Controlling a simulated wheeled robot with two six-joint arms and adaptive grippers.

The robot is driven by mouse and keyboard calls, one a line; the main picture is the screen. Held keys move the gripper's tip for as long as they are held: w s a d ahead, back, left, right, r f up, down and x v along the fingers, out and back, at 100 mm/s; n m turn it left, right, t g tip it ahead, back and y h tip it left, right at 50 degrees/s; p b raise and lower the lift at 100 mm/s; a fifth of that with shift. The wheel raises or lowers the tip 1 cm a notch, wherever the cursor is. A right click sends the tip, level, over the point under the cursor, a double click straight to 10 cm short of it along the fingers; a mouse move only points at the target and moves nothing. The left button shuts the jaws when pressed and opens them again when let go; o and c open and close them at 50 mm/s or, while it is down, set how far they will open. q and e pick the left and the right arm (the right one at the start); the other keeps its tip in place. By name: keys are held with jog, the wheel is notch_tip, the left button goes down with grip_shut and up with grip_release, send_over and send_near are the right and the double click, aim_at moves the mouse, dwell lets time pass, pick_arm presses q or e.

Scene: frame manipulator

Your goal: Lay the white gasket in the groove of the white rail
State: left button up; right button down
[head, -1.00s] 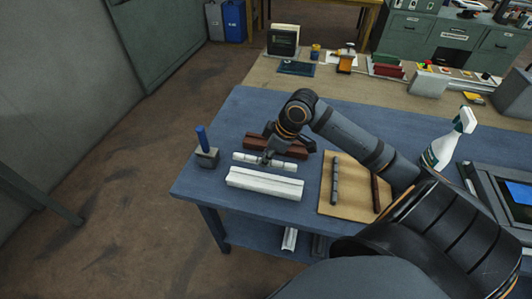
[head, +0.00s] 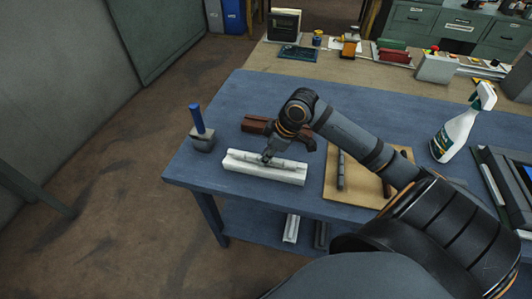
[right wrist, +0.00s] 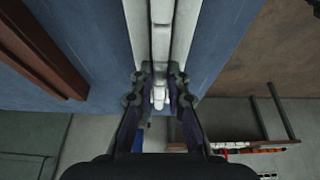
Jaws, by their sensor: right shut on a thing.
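The white rail (head: 262,174) lies on the blue table near its left end; in the right wrist view its pale walls (right wrist: 186,30) flank the groove. The segmented white gasket (right wrist: 161,40) runs lengthwise over the groove, with a dark line along each side. In the head view it lines up with the rail's top. I cannot tell whether it rests in the groove or hangs just above it. My right gripper (head: 268,158) is over the rail, shut on the gasket; its fingers (right wrist: 160,84) flank the gasket in the wrist view. My left gripper is not in view.
A brown rail-like block (head: 258,124) lies behind the white rail. A blue-handled tool on a grey block (head: 202,142) stands to the left. A wooden board (head: 355,190) with dark bars is to the right, and a spray bottle (head: 458,130) stands farther right.

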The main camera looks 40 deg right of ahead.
jog(key=shift+f, duration=0.15)
jog(key=c, duration=1.3)
grip_release()
jog(key=shift+o, duration=0.2)
notch_tip(320, 180, up, 10)
